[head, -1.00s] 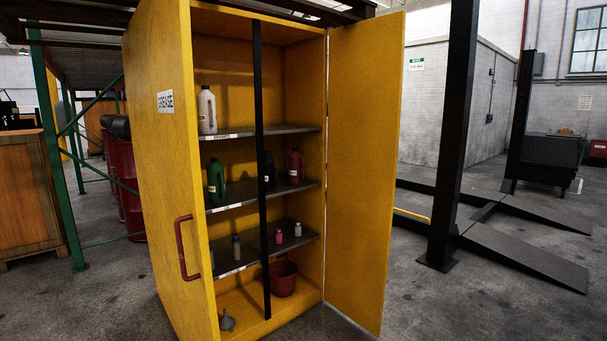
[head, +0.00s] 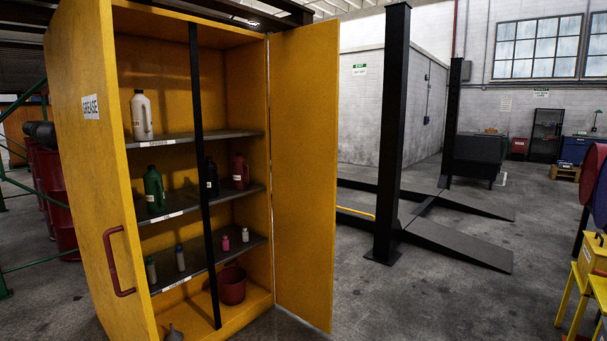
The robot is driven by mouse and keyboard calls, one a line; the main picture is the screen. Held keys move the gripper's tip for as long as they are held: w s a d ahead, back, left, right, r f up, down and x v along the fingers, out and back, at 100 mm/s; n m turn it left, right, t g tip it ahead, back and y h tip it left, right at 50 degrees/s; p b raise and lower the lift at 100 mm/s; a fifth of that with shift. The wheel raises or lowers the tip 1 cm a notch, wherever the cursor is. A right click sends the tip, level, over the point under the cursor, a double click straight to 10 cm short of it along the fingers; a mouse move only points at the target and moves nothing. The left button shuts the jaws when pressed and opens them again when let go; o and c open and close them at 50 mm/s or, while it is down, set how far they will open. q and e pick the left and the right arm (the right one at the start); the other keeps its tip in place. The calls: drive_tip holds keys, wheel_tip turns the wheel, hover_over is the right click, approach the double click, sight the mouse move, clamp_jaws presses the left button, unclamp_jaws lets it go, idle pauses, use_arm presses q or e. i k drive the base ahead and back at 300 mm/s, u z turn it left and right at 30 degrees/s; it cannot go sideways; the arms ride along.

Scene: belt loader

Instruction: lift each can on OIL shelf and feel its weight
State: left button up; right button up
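An open yellow cabinet (head: 296,180) stands at the left with three dark shelves. The top shelf (head: 200,139) holds a white bottle (head: 141,116). The middle shelf (head: 180,208) holds a green bottle (head: 154,190), a dark bottle (head: 211,177) partly behind a black upright bar, and a dark red bottle (head: 240,171). The lower shelf (head: 205,265) holds several small bottles, among them a pink one (head: 225,243) and a white one (head: 245,235). The shelf labels are too small to read surely. Neither gripper is in view.
The left door (head: 80,180) reads GREASE and has a red handle (head: 118,262). A red bucket (head: 232,286) and a grey funnel (head: 175,334) are at the cabinet bottom. A black post (head: 391,130) and ramps (head: 455,245) stand right. Floor between is clear.

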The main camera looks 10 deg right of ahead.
sight(240, 172)
drive_tip(key=z, duration=0.3)
drive_tip(key=i, duration=4.15)
drive_tip(key=z, duration=0.3)
